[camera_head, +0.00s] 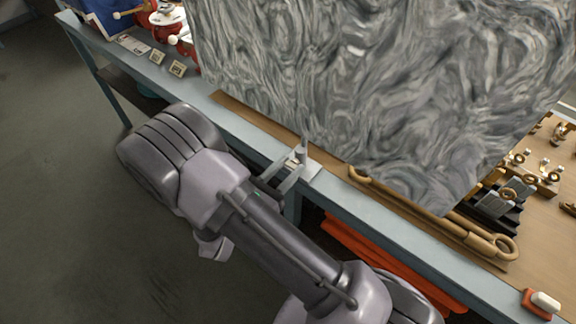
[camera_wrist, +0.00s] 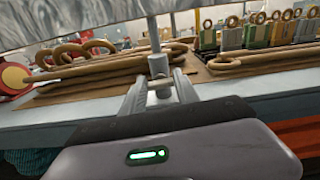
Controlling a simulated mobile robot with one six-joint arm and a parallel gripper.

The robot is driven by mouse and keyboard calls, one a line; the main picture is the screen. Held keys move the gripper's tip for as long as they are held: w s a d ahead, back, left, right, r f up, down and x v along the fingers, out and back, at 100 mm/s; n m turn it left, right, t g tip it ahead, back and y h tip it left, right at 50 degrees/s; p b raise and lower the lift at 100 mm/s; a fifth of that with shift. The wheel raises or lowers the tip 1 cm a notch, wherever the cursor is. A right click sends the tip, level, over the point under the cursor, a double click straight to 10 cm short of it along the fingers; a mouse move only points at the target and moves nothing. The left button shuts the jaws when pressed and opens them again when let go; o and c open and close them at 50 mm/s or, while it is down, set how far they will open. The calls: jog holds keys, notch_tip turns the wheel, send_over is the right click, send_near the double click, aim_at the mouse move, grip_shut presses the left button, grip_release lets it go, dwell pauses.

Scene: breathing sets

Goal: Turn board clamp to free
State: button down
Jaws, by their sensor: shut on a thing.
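The board clamp (camera_wrist: 158,66) is a small grey metal post with a thicker collar, at the front edge of the bench. In the head view the clamp (camera_head: 301,152) stands on a pale plate at the bench edge, just below the swirled grey board. My gripper (camera_wrist: 160,88) is shut on the clamp, with one finger on each side of its lower part. In the head view my gripper (camera_head: 291,172) reaches the clamp from the front left. The fingers partly hide the clamp's base.
The large swirled grey board (camera_head: 370,80) covers much of the bench behind the clamp. Tan rope or rod loops (camera_wrist: 90,75) lie on the bench behind. A red and white block (camera_head: 541,303) sits at the near right edge. Open floor (camera_head: 60,220) lies left.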

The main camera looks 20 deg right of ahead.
jog(key=n+p, duration=0.3)
jog(key=n, duration=0.1)
jog(key=shift+r+p, duration=0.15)
jog(key=shift+p, duration=0.2)
jog(key=n+p, duration=0.2)
jog(key=n, duration=0.2)
jog(key=shift+w+n, duration=0.1)
jog(key=shift+n, duration=0.2)
jog(key=n, duration=0.1)
jog(key=n+p, duration=0.1)
jog(key=n, duration=0.1)
jog(key=n+p, duration=0.1)
jog(key=shift+a+f, duration=0.1)
jog(key=shift+f, duration=0.15)
jog(key=shift+f+n+p, duration=0.1)
jog(key=shift+n+p, duration=0.2)
jog(key=shift+n, duration=1.8)
jog(key=c, duration=0.9)
grip_release()
